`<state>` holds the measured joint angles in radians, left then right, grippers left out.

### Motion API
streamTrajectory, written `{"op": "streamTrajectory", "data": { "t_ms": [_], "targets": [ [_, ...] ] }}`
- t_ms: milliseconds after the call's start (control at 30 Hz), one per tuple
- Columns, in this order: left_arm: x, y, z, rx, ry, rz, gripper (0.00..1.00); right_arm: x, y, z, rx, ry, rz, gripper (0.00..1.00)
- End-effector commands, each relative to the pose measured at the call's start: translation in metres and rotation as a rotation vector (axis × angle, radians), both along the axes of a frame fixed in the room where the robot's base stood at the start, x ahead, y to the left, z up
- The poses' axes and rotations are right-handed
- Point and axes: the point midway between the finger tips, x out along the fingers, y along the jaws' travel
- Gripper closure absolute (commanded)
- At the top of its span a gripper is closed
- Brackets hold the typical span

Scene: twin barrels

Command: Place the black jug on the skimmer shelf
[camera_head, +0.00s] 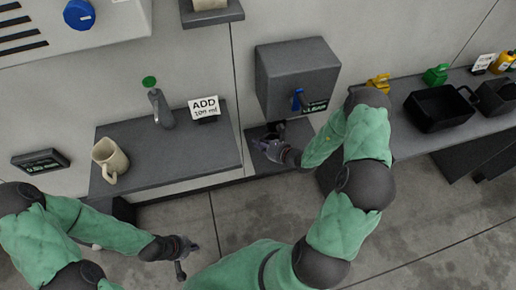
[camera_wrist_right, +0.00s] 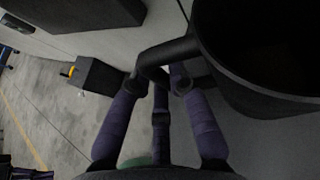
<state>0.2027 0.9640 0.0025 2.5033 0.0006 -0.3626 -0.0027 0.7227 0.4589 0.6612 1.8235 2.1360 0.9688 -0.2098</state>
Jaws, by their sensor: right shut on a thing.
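My right gripper (camera_wrist_right: 160,85) is shut on the handle of the black jug (camera_wrist_right: 225,75), whose dark round body fills the right of the right wrist view. In the head view my right gripper (camera_head: 268,148) is below the grey wall box (camera_head: 297,78), over a narrow low ledge (camera_head: 253,168). The jug is mostly hidden there by the box and gripper. Nothing labels the skimmer shelf, and I cannot tell whether the jug touches the ledge. My left gripper (camera_head: 186,258) is open and empty above the floor.
The right counter (camera_head: 405,145) holds a black square container (camera_head: 438,112) and small coloured items.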

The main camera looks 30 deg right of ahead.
Motion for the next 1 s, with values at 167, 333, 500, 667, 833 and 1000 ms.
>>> {"op": "streamTrajectory", "data": {
  "t_ms": [167, 333, 500, 667, 833, 1000],
  "targets": [
    [0.000, 0.000, -0.004, 0.000, 0.000, 0.000, 1.00, 0.011, 0.005, 0.000, -0.001, -0.002, 0.002, 1.00],
    [0.000, 0.000, -0.022, 0.000, 0.000, 0.000, 1.00, 0.010, 0.004, -0.027, 0.002, 0.001, -0.001, 1.00],
    [0.000, 0.000, -0.027, 0.000, 0.000, 0.000, 1.00, 0.010, 0.004, -0.036, 0.000, -0.001, 0.000, 1.00],
    [0.000, 0.000, -0.025, 0.000, 0.000, 0.000, 1.00, 0.010, 0.003, -0.034, -0.001, -0.001, -0.001, 1.00],
    [0.000, 0.000, -0.028, 0.000, 0.000, 0.000, 1.00, 0.010, 0.003, -0.038, 0.000, -0.001, 0.000, 1.00],
    [0.000, 0.000, -0.027, 0.000, 0.000, 0.000, 1.00, 0.009, 0.004, -0.037, 0.000, 0.000, 0.000, 0.58]
  ]
}}
